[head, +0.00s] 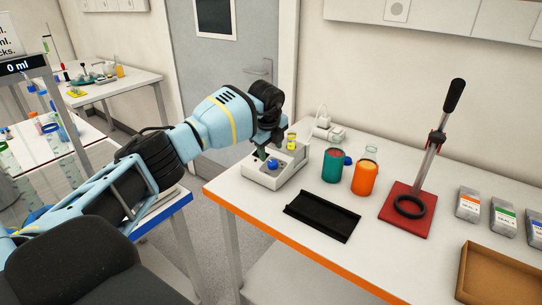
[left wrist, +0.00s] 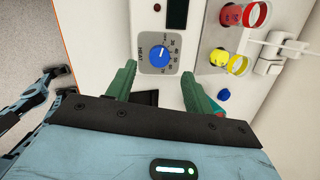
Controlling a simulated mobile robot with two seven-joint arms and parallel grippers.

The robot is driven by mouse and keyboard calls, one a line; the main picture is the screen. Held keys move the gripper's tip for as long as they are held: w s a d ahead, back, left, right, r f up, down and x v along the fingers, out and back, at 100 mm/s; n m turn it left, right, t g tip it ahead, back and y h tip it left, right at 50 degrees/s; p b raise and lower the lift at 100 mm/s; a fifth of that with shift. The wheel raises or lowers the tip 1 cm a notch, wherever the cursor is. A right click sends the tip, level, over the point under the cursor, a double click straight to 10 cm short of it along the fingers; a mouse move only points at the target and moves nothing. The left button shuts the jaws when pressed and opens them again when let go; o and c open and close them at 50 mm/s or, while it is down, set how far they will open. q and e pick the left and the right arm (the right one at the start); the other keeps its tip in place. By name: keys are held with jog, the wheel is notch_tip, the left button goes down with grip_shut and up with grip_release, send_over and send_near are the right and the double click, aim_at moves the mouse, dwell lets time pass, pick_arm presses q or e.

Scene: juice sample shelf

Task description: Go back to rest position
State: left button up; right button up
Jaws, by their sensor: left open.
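My left gripper (head: 267,154) reaches in from the left over the white device with a blue dial (head: 272,164) at the table's left end. In the left wrist view its two green fingers (left wrist: 156,85) are spread apart with nothing between them. The dial (left wrist: 159,56) and its printed scale show just beyond the fingertips. I cannot tell whether the fingers touch the device. My right gripper is in neither view.
Green (head: 332,165) and orange (head: 365,177) containers stand right of the device. A black tray (head: 322,216), a red-based lever press (head: 405,222), grey boxes (head: 468,205) and a brown tray (head: 465,278) share the table (head: 255,204). A wall and door stand behind.

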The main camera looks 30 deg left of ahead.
pick_arm(q)
jog(key=shift+v, duration=1.05)
